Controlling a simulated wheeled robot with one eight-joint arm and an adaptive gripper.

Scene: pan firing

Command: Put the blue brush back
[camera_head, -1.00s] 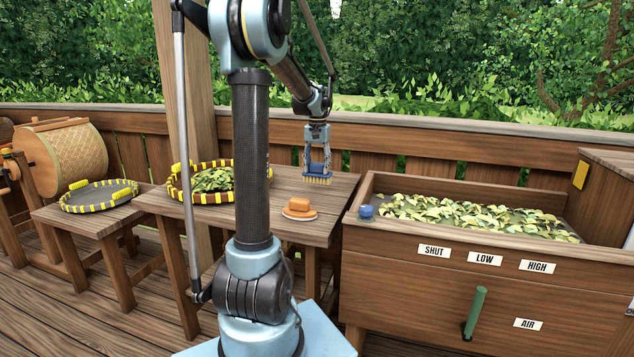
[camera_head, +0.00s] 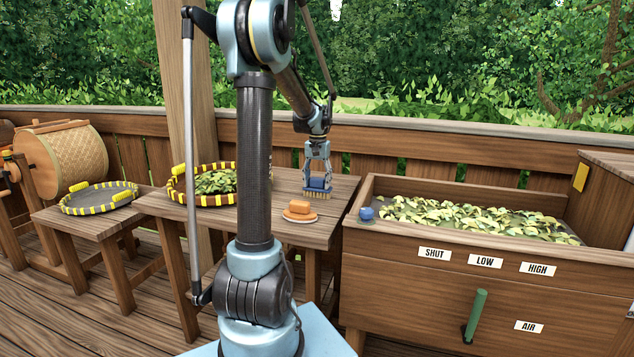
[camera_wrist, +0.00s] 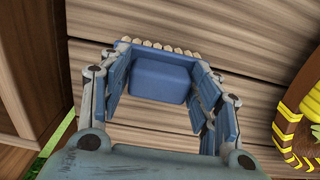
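The blue brush (camera_head: 318,183) is at the back right of the middle wooden table (camera_head: 345,190), its pale bristles facing down. My gripper (camera_head: 318,175) points down over it, with one finger on each side of its block. In the wrist view the brush's blue block (camera_wrist: 160,78) sits between the fingertips of my gripper (camera_wrist: 160,85), and the fingers appear to touch its sides. A row of bristle tufts shows along its far edge. I cannot tell whether the bristles touch the tabletop.
A yellow-black basket of leaves (camera_head: 180,195) stands left. A trough of leaves (camera_head: 372,188) with a blue knob (camera_head: 366,213) stands right. An empty round tray (camera_head: 90,198) is farther left.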

